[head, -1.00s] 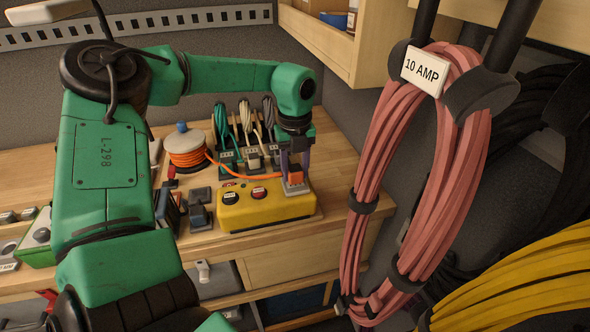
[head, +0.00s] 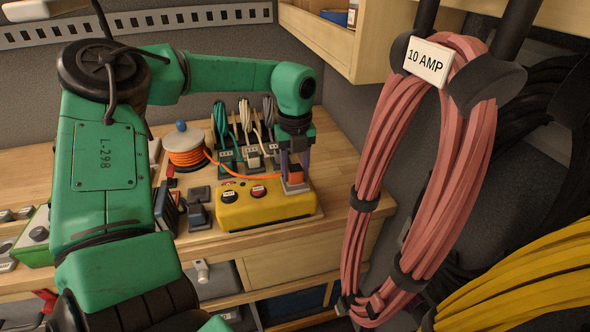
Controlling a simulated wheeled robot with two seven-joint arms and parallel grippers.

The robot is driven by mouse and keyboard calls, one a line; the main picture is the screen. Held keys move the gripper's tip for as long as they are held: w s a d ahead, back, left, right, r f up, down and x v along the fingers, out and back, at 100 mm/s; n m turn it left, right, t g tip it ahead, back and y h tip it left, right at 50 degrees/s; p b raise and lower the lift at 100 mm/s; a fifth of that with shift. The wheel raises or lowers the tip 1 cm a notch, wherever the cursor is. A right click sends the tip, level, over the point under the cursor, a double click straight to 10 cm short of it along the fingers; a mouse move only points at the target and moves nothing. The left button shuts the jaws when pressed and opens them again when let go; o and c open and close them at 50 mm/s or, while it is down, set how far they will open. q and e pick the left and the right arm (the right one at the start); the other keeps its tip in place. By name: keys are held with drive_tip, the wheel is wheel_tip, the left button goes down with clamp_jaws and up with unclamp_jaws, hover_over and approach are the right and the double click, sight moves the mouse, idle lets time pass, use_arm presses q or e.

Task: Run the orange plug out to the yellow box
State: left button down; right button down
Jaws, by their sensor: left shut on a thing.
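The orange plug (head: 295,174) is at the right end of the yellow box (head: 262,209), over a grey socket piece (head: 296,188) on its top. My left gripper (head: 295,170) is shut on the orange plug from above. I cannot tell how deep the plug sits in the socket. An orange cord (head: 232,171) runs from the plug back to the orange cord reel (head: 186,154) at the left. The box has a black and a red button on top. My right gripper is not in view.
Teal, cream and grey cords (head: 245,120) hang on a rack behind the box. Black blocks (head: 199,205) stand left of it. A pink cable coil (head: 452,160) tagged 10 AMP and a yellow coil (head: 535,280) hang at the right. Bench space right of the box is clear.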

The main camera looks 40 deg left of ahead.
use_arm(q)
drive_tip(key=shift+f, duration=0.3)
drive_tip(key=shift+c, duration=1.4)
unclamp_jaws()
drive_tip(key=shift+r, duration=0.1)
drive_tip(key=shift+w+r+b, duration=0.1)
drive_tip(key=shift+r+b, duration=0.3)
wheel_tip(320, 180, up, 14)
drive_tip(key=b, duration=0.1)
drive_tip(key=shift+f+b, duration=0.2)
drive_tip(key=shift+b, duration=0.1)
